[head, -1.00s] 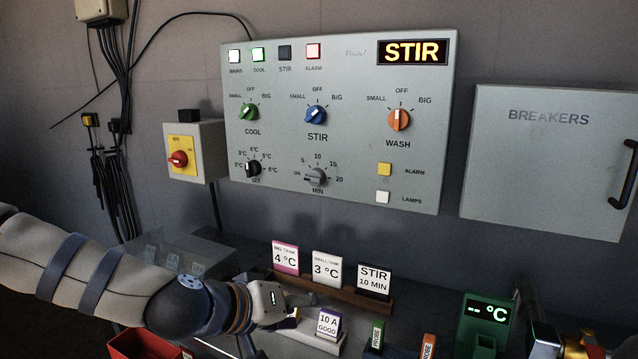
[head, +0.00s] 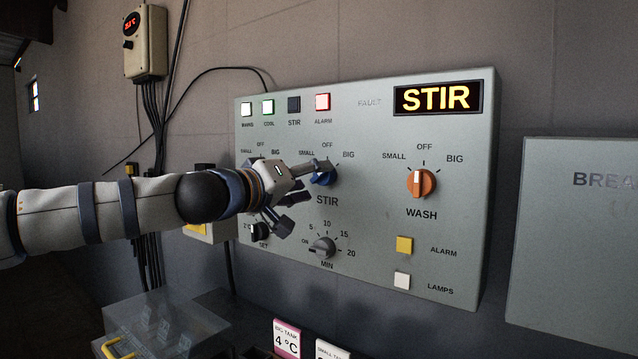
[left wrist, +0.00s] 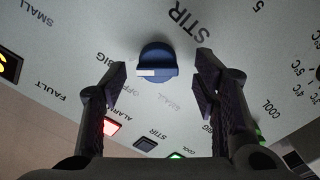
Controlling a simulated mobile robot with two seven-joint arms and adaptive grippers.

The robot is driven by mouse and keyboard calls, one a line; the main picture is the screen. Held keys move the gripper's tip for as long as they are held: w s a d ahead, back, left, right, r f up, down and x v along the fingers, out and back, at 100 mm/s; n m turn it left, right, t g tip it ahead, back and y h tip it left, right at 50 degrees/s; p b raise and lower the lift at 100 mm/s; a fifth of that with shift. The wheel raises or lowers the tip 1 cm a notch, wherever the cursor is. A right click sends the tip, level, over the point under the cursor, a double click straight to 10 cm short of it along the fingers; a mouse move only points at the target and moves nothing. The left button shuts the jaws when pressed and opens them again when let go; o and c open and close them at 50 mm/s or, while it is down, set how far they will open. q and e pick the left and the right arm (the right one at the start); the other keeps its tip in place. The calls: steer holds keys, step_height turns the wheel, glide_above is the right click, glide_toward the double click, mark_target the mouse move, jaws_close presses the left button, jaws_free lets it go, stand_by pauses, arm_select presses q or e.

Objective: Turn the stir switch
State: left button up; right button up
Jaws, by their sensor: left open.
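The blue stir switch (head: 324,178) sits on the grey control panel under the OFF label, between SMALL and BIG. My left gripper (head: 305,182) is in front of it and partly covers it in the head view. In the left wrist view the round blue switch (left wrist: 157,60) lies ahead, between the two open fingers (left wrist: 161,73), with space on both sides. Its white mark points left, toward the OFF and BIG side; the exact setting is hard to tell. The display (head: 437,98) reads STIR in yellow. My right gripper is not in view.
The orange wash switch (head: 421,183) is to the right and the grey minute dial (head: 322,248) is below. The set dial (head: 259,231) is close to my left arm. The breakers box (head: 575,240) is at the right. Label cards (head: 287,340) stand below the panel.

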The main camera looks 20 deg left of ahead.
arm_select(q)
steer(key=shift+x, duration=1.25)
steer(key=shift+r, duration=0.15)
steer(key=c, duration=1.2)
steer(key=shift+o, duration=0.2)
steer(key=n, duration=0.4)
steer(key=shift+n, duration=0.4)
steer(key=n, duration=0.4)
steer(key=shift+n, duration=0.4)
